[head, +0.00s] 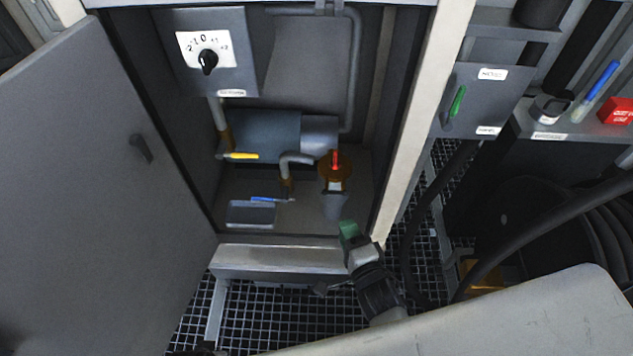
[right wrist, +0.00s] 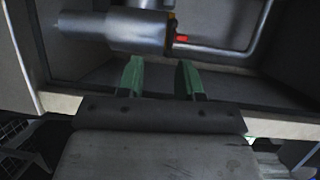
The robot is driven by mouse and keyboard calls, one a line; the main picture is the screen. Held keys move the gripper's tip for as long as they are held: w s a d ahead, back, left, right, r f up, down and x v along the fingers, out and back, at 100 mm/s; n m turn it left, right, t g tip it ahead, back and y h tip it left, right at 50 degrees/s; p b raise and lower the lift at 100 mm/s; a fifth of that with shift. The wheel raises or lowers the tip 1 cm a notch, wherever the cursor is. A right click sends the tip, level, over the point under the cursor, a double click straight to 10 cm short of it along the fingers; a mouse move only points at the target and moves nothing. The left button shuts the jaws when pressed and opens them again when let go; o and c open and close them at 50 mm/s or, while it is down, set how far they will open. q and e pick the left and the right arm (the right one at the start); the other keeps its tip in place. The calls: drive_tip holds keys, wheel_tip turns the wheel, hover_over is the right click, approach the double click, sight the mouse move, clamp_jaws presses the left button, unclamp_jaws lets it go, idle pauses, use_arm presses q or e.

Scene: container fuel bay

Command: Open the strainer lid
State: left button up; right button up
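The strainer appears to be the brass-coloured round fitting with a red handle on top, inside the open cabinet in the head view; its lid (head: 335,167) looks closed, though this is small. My right gripper (head: 348,232) is at the cabinet's front sill, below and apart from the strainer. Its green fingers (right wrist: 159,70) are spread and empty. My left gripper is not clearly visible.
The cabinet door (head: 100,150) stands open at left. A yellow-handled valve (head: 241,156), a blue handle (head: 270,199) and a bent pipe (head: 296,158) are close left of the strainer. The right post (head: 425,110) and front sill (head: 285,262) bound the opening.

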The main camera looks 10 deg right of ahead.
sight(329, 190)
drive_tip(key=shift+t, duration=0.3)
drive_tip(key=w, duration=0.3)
drive_tip(key=w+a+b, duration=0.1)
drive_tip(key=w, duration=0.3)
drive_tip(key=w+r, duration=0.1)
drive_tip(key=w, duration=0.3)
drive_tip(key=shift+w+a+b, duration=0.2)
drive_tip(key=shift+a+b, duration=0.05)
drive_tip(key=shift+b, duration=0.15)
use_arm(q)
wheel_tip(329, 190, up, 6)
drive_tip(key=w, duration=0.2)
drive_tip(key=shift+d, duration=0.15)
drive_tip(key=shift+r, duration=0.1)
use_arm(e)
clamp_jaws()
